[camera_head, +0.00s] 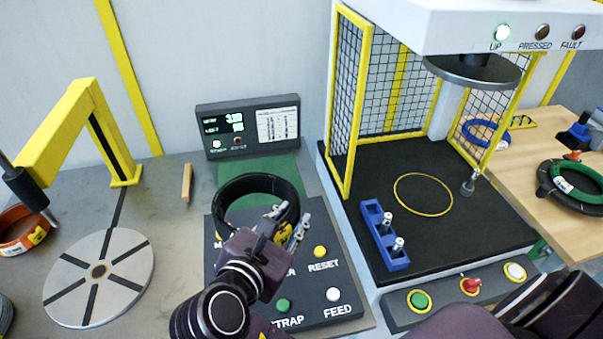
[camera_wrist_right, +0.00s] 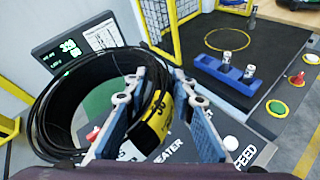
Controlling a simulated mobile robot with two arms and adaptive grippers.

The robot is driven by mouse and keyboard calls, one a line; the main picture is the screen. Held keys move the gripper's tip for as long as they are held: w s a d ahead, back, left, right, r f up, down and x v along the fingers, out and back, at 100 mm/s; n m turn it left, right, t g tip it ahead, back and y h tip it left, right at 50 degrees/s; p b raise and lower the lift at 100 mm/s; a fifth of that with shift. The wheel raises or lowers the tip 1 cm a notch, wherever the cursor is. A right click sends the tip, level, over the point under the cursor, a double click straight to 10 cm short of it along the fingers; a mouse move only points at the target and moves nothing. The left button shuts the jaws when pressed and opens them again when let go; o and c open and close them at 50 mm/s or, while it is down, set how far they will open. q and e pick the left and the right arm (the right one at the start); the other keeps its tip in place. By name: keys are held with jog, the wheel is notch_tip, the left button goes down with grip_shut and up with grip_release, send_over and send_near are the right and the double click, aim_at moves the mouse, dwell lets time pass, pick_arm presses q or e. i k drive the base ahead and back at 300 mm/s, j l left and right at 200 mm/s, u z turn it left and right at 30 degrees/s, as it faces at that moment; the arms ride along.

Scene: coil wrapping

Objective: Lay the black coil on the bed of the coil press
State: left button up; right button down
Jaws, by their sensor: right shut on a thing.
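The black coil (camera_head: 258,190) stands over the dark control panel, in front of the display unit. It also shows large in the wrist view (camera_wrist_right: 62,110), with a yellow tag (camera_wrist_right: 157,115) on its near side. My right gripper (camera_head: 286,225) is shut on the coil's near wall, its fingers (camera_wrist_right: 152,105) on either side by the tag. I cannot tell whether the coil touches the surface below. The coil press bed (camera_head: 440,240) is black, with a bare yellow ring (camera_head: 423,194), right of the coil. The press platen (camera_head: 472,72) is raised above it. My left gripper is not in view.
A blue holder (camera_head: 384,236) with metal pegs stands on the bed's left side. Yellow-framed mesh guards (camera_head: 345,100) flank the press. The display unit (camera_head: 248,127) is behind the coil. A turntable (camera_head: 98,278) and orange coil (camera_head: 20,228) are left; a green coil (camera_head: 578,181) is right.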

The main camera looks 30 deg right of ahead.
aim_at(423, 193)
jog(key=k+l+z, duration=0.2)
jog(key=l, duration=0.35)
jog(key=l+z, duration=0.2)
jog(key=l, duration=0.3)
jog(key=k+l+z, duration=0.2)
jog(key=l, duration=0.4)
jog(key=i, duration=0.05)
